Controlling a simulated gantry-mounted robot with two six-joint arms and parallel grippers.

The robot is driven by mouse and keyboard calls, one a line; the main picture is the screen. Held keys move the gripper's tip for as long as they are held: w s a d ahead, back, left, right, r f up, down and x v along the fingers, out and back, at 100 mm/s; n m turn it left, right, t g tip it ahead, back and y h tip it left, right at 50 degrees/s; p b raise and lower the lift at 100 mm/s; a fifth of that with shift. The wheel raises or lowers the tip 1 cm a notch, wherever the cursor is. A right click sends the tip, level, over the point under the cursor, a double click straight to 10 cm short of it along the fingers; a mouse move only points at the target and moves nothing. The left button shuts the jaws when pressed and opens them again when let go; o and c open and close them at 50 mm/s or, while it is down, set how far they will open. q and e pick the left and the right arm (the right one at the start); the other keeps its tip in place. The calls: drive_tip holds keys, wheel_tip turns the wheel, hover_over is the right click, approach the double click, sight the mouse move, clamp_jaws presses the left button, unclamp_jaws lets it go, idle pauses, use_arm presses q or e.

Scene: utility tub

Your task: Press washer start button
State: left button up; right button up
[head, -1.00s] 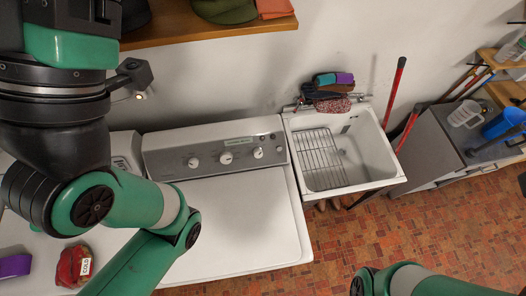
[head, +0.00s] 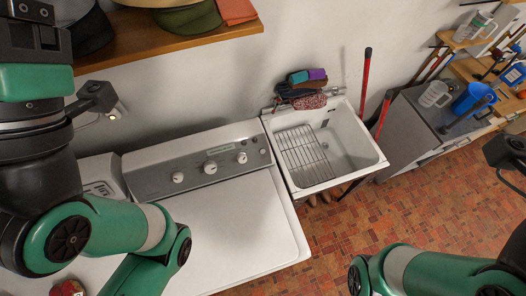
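The white washer (head: 242,232) stands left of centre with its lid shut. Its grey control panel (head: 197,160) runs along the back and carries several white knobs (head: 211,167) and a small button (head: 263,151) near the right end. I cannot read the labels, so I cannot tell which control is the start button. My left arm comes in over the washer's left side, and its forearm runs out of the bottom of the picture. My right arm is at the lower right, over the floor. Neither gripper's fingers can be seen.
A white utility tub (head: 357,164) with a wire rack (head: 303,157) stands right of the washer, with folded cloths (head: 303,88) behind it. A wooden shelf (head: 165,48) with hats overhangs the panel's back. A grey cabinet (head: 413,125) holds a jug (head: 434,95) and a blue pitcher (head: 473,98).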

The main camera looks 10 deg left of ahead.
use_arm(q)
clamp_jaws()
idle(1.4)
